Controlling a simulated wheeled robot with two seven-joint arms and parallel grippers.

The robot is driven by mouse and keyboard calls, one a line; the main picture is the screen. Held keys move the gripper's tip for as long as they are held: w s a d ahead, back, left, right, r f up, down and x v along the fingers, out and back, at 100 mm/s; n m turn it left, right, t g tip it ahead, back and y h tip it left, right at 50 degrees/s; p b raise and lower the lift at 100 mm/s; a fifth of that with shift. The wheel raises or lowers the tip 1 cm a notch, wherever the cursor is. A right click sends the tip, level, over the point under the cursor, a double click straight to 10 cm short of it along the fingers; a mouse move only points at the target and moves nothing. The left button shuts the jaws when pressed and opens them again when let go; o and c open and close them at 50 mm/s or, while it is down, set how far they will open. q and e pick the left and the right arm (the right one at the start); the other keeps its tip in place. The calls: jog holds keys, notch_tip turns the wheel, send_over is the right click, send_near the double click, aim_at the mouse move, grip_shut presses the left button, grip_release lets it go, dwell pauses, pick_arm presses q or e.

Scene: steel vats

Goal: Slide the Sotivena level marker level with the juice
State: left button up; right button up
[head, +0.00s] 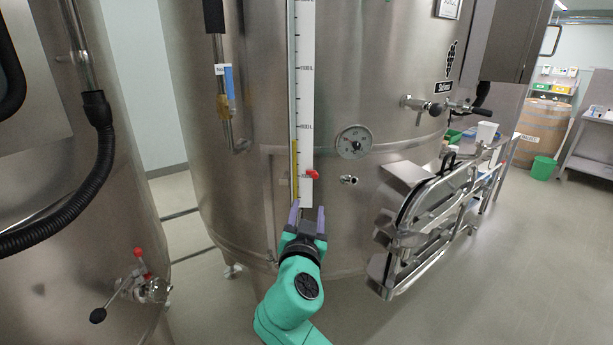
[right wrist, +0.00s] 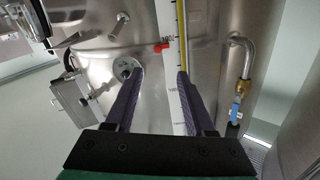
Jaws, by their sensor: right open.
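The steel vat (head: 370,220) carries a tall white scale (head: 307,95) with a narrow sight tube beside it. Yellow juice (head: 295,165) fills the tube's lower part. The red level marker (head: 313,174) sits on the scale's right side, clearly below the juice's top. My left gripper is not in view.
A round dial gauge (head: 354,142) and a small outlet (head: 348,180) stick out right of the scale. A hatch (head: 430,220) with bars juts out farther right. A valve pipe (head: 225,95) stands left of the scale. Another vat (head: 75,200) stands at left.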

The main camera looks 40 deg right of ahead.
jog(key=p, duration=0.3)
send_near(315, 177)
jog(key=p+x, duration=0.2)
jog(key=x, duration=0.5)
jog(key=shift+w+d+r+p, duration=0.1)
jog(key=shift+w+d+p, duration=0.2)
jog(key=shift+p, duration=0.1)
jog(key=shift+a, duration=0.1)
grip_shut()
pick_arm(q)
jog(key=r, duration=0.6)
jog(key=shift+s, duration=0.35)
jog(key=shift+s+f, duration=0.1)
